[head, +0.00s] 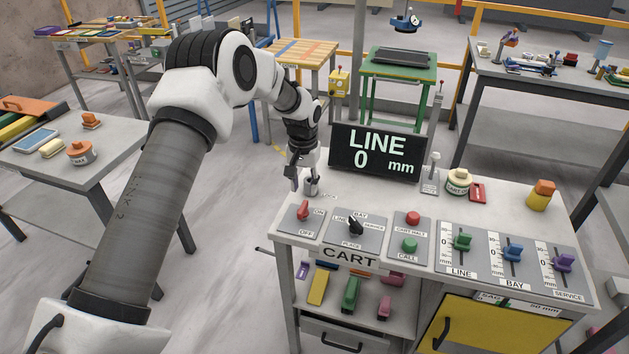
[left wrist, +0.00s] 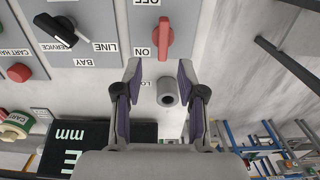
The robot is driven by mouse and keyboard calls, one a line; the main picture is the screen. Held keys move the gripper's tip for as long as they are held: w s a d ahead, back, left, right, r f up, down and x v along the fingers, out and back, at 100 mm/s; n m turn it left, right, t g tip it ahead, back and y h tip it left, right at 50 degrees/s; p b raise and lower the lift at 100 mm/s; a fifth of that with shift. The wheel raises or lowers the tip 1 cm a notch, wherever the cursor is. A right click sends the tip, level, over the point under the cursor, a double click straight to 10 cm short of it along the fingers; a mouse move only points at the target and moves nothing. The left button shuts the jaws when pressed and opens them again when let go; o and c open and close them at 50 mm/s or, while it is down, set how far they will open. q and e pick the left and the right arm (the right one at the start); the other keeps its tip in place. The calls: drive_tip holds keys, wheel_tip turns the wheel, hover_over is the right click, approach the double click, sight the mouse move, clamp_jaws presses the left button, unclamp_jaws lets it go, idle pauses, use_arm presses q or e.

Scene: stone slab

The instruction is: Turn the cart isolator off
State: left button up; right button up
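The cart isolator is a red handle (head: 304,210) on a grey plate marked ON and OFF at the left of the CART console. In the left wrist view the red handle (left wrist: 164,38) has its narrow end beside the ON label. My left gripper (head: 297,180) hangs above the console's back left corner, just behind the isolator. I cannot tell the exact height gap. My right gripper is not in view.
A short grey cylinder (head: 311,187) stands behind the isolator, close to the gripper. To the right are a black selector (head: 355,224), red and green buttons (head: 410,244), and several sliders. A LINE display (head: 377,152) stands at the back.

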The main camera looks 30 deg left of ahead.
sight(302, 207)
use_arm(q)
drive_tip(key=shift+f, duration=0.2)
drive_tip(key=f, duration=0.1)
drive_tip(key=f+p, duration=0.1)
drive_tip(key=f, duration=0.1)
drive_tip(key=s+f, duration=0.1)
drive_tip(key=shift+a+f+p, duration=0.15)
drive_tip(key=shift+a+p, duration=0.2)
drive_tip(key=shift+a, duration=0.05)
drive_tip(key=shift+w+d+f, duration=0.1)
drive_tip(key=shift+w+f, duration=0.05)
drive_tip(key=shift+f, duration=0.45)
drive_tip(key=shift+w+d+f, duration=0.1)
drive_tip(key=shift+f, duration=0.5)
drive_tip(key=shift+w+f, duration=0.1)
drive_tip(key=shift+f, duration=0.1)
drive_tip(key=shift+r, duration=0.1)
drive_tip(key=shift+c, duration=0.3)
drive_tip(key=shift+s, duration=0.2)
clamp_jaws()
